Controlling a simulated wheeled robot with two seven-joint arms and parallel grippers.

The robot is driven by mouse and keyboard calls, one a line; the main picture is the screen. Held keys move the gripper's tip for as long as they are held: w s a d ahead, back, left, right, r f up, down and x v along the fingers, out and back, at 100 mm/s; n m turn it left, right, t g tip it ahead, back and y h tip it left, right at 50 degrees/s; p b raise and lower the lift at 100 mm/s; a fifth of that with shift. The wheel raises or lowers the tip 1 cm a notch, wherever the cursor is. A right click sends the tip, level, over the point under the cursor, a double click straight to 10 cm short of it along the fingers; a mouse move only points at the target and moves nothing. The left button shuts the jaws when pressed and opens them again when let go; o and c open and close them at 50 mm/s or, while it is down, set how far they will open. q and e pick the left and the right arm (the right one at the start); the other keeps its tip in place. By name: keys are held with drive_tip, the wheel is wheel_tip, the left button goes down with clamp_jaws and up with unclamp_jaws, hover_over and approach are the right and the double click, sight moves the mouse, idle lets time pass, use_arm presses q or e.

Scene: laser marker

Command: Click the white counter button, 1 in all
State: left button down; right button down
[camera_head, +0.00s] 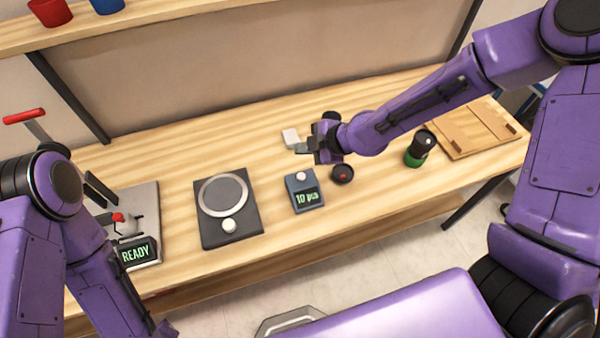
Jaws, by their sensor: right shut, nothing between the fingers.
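The counter (304,191) is a small blue-grey box on the table, with a green "10 pcs" display on its sloped front. Its white round button (300,175) sits on top and is uncovered. My right gripper (301,148) is shut and empty. In the picture it is just above and behind the counter, apart from the button, with its fingers pointing left. My left arm comes in at the left edge and runs down out of the picture; its gripper is not seen.
A black round button with a red centre (342,174) is right of the counter. A dark plate with a ring and white knob (229,227) is left. A "READY" device (137,253), green-black cylinder (416,158) and wooden tray (462,150) stand farther out.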

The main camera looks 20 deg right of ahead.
sight(304, 177)
drive_tip(key=f+b, duration=0.2)
drive_tip(key=f, duration=0.1)
drive_tip(key=f+b, duration=0.5)
drive_tip(key=b, duration=0.1)
drive_tip(key=shift+w+d+f, duration=0.1)
drive_tip(key=shift+w+f, duration=0.15)
drive_tip(key=shift+f, duration=0.25)
drive_tip(key=shift+f, duration=0.1)
idle(1.3)
drive_tip(key=shift+f+b, duration=0.3)
drive_tip(key=shift+f, duration=0.05)
drive_tip(key=shift+f+b, duration=0.35)
drive_tip(key=shift+f, duration=0.15)
idle(0.6)
drive_tip(key=shift+r, duration=0.1)
drive_tip(key=shift+r+p, duration=0.85)
drive_tip(key=shift+p, duration=0.1)
